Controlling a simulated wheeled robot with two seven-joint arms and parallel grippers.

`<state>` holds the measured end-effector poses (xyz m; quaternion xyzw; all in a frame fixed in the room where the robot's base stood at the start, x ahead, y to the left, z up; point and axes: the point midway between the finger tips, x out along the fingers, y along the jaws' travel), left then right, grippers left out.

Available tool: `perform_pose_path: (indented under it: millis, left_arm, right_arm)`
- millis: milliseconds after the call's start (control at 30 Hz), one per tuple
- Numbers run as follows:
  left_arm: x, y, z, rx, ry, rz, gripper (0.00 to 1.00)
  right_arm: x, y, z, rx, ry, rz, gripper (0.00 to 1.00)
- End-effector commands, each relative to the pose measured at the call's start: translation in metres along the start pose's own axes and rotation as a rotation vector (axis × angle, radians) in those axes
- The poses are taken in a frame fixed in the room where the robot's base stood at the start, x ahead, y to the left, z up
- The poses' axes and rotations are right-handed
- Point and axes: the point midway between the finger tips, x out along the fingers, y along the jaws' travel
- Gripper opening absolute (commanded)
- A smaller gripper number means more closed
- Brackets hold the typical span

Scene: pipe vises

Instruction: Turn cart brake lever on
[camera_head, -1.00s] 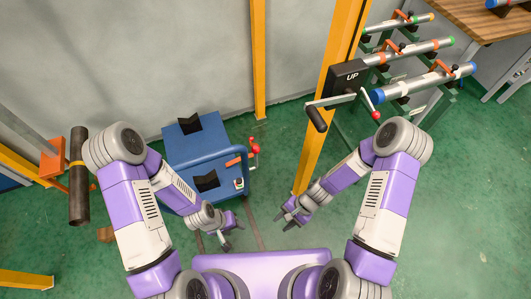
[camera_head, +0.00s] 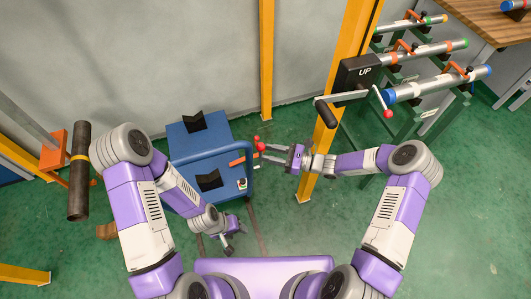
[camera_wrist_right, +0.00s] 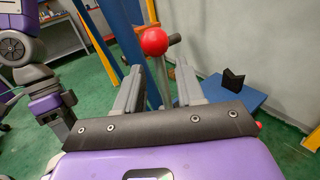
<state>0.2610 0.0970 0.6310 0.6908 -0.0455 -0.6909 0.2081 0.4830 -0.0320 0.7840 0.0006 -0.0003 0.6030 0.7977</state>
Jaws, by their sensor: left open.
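The blue cart (camera_head: 197,135) stands left of center in the head view. Its red-knobbed lever (camera_head: 261,146) sticks out at the cart's right side, beside an orange piece (camera_head: 238,161). My right gripper (camera_head: 270,155) is open and points left, with its fingertips close to the red knob. In the right wrist view the red knob (camera_wrist_right: 154,41) shows in line with the gap between the open fingers (camera_wrist_right: 157,80). Contact cannot be told. My left gripper (camera_head: 232,238) is open and empty, low beside the cart's near right corner.
A yellow post (camera_head: 326,145) stands right of the cart, behind my right arm. It carries a black box marked UP (camera_head: 360,72) with a crank. A rack of pipes (camera_head: 432,85) is at the upper right. A dark pipe (camera_head: 79,170) is at the left.

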Motion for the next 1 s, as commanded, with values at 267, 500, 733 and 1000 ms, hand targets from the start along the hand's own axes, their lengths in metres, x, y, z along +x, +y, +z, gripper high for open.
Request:
perform_pose_path:
  millis: [267,500,733,1000]
  left_arm:
    - [0.004,-0.001,0.000,0.000,0.000,0.000,0.53]
    - [0.004,-0.001,0.000,0.000,0.000,0.000,0.53]
    - [0.004,-0.001,0.000,0.000,0.000,0.000,0.53]
    - [0.004,-0.001,0.000,0.000,0.000,0.000,0.53]
  right_arm:
    - [0.021,0.000,-0.001,0.000,0.001,0.001,0.38]
    - [0.021,0.000,0.000,0.000,0.001,0.001,0.35]
    - [0.021,0.000,0.000,0.000,0.001,0.001,0.00]
    - [0.021,0.000,0.000,-0.001,0.001,0.001,0.00]
